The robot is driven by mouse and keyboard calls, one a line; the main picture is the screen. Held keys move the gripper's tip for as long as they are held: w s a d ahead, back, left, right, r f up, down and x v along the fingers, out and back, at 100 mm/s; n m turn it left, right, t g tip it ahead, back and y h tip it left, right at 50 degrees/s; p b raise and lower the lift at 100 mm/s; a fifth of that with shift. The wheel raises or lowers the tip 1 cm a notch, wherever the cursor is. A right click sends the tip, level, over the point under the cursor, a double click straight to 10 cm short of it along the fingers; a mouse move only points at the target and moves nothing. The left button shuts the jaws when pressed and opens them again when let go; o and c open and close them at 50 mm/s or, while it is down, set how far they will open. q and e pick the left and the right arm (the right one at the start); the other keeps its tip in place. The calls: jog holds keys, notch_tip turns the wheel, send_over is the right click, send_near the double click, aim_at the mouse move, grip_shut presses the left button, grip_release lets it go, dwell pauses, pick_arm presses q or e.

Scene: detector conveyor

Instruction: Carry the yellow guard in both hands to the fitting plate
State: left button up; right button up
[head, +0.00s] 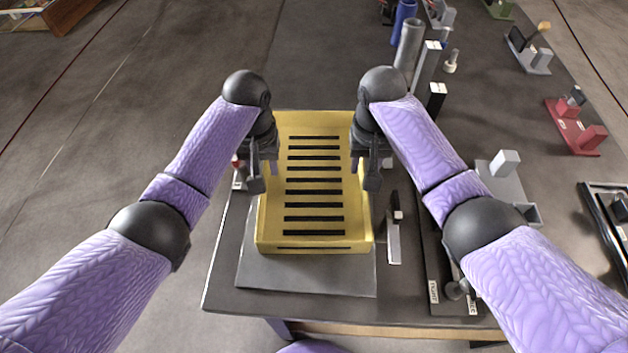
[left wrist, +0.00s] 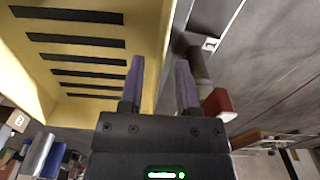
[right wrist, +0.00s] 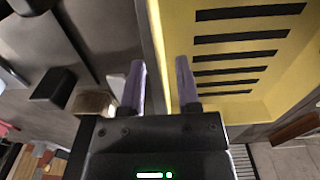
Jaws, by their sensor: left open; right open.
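The yellow guard (head: 313,240), a box-like cover with black slots, rests on a flat grey plate (head: 305,277) at the table's front left. I cannot tell whether this plate is the fitting plate. My left gripper (head: 260,178) is open at the guard's left side; in the left wrist view its fingers (left wrist: 160,85) stand either side of the guard's side wall (left wrist: 163,50). My right gripper (head: 365,177) is open at the right side; in the right wrist view its fingers (right wrist: 160,85) likewise straddle the wall line of the guard (right wrist: 230,60).
A white-and-black part (head: 394,235) lies close right of the guard. Grey and blue cylinders (head: 408,45) stand at the back. Red brackets (head: 575,128) and a grey bracket plate (head: 500,180) are further right. Open floor lies left of the table.

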jog(key=shift+r, duration=0.35)
pick_arm(q)
notch_tip(320, 180, up, 12)
pick_arm(e)
notch_tip(320, 180, up, 11)
jog(key=shift+r, duration=0.15)
pick_arm(q)
jog(key=shift+s+f, duration=0.1)
jog(key=shift+s, duration=0.05)
pick_arm(e)
jog(key=shift+s, duration=0.15)
